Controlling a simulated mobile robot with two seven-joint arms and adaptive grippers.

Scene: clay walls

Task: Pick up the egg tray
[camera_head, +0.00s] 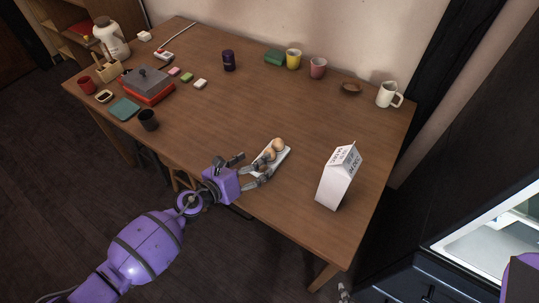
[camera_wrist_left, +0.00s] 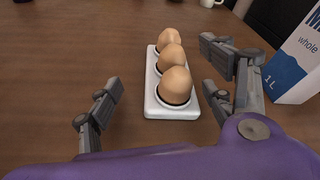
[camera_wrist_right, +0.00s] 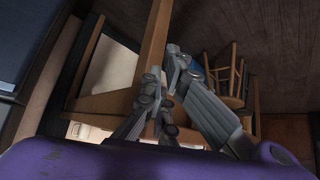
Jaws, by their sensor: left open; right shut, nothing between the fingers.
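The egg tray (camera_head: 283,163) is a narrow white tray on the wooden table near its front edge, with three brown eggs (camera_wrist_left: 171,58) in a row. It also shows in the left wrist view (camera_wrist_left: 152,80), pointing away from me. My left gripper (camera_head: 252,170) is open at the tray's near end. In the left wrist view, its fingers (camera_wrist_left: 160,95) stand on either side of that end, with a gap on both sides. My right gripper (camera_wrist_right: 160,95) is shut and empty, away from the tray, with the table's underside and legs in its view.
A white milk carton (camera_head: 340,178) stands right of the tray. A white mug (camera_head: 388,95), cups and a brown dish (camera_head: 351,88) stand along the back. A grey-and-red box (camera_head: 148,84) and small items are at the left. The table's middle is clear.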

